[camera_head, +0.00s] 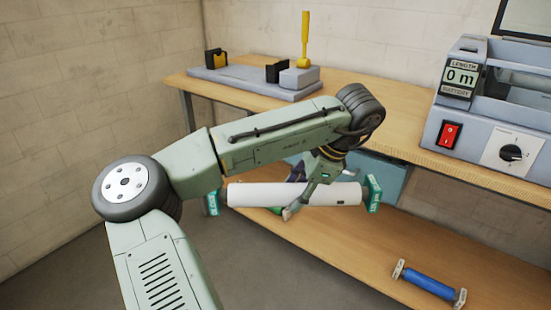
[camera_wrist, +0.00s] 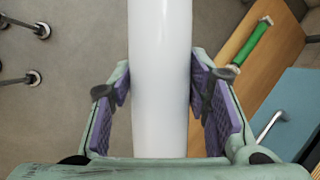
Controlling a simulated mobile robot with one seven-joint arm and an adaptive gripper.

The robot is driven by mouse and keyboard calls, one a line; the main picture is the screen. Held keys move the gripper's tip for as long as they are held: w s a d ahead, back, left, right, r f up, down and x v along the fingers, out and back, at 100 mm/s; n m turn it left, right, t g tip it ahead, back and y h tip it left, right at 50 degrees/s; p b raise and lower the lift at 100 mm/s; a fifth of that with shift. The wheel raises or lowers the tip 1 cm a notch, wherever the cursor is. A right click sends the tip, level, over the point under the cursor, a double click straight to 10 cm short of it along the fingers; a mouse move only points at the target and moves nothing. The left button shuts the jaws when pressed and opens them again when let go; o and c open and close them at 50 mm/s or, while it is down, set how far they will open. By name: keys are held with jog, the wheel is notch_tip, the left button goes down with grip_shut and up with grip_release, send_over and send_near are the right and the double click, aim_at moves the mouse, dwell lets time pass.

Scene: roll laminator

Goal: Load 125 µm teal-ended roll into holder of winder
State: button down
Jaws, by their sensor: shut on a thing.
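A white roll (camera_head: 330,194) with teal end pieces is held roughly level in front of the bench, above the lower shelf. Its right teal end (camera_head: 373,192) carries a label that seems to read 125 µm. My gripper (camera_head: 296,203) is shut on the middle of the roll. In the wrist view the white roll (camera_wrist: 160,60) runs between the two purple-padded fingers, and its ends are out of frame. A grey machine (camera_head: 470,135) with a "LENGTH 0 m" display, a red switch and a black dial stands at the right of the bench; its top is partly cut off.
A grey base (camera_head: 240,86) with two black brackets and an upright yellow handle (camera_head: 305,40) stands at the back left of the bench (camera_head: 410,105). A blue roll (camera_head: 429,282) lies on the lower shelf (camera_head: 345,250). A green roll (camera_wrist: 250,43) shows in the wrist view.

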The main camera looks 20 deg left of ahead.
jog(key=w+d+f+n+g+h, duration=0.1)
jog(key=w+d+f+n, duration=0.2)
jog(key=f, duration=0.7)
jog(key=w+d+f+n+g, duration=0.2)
jog(key=w+d+f+n, duration=0.2)
jog(key=f, duration=0.6)
jog(key=w+d+f+n+g+h, duration=0.1)
jog(key=w+d+f+n, duration=0.3)
jog(key=f, duration=0.6)
jog(key=n+g, duration=0.1)
jog(key=n, duration=0.1)
jog(key=shift+w+d+n+h, duration=0.2)
jog(key=shift+d+n+h, duration=0.1)
jog(key=shift+s, duration=0.1)
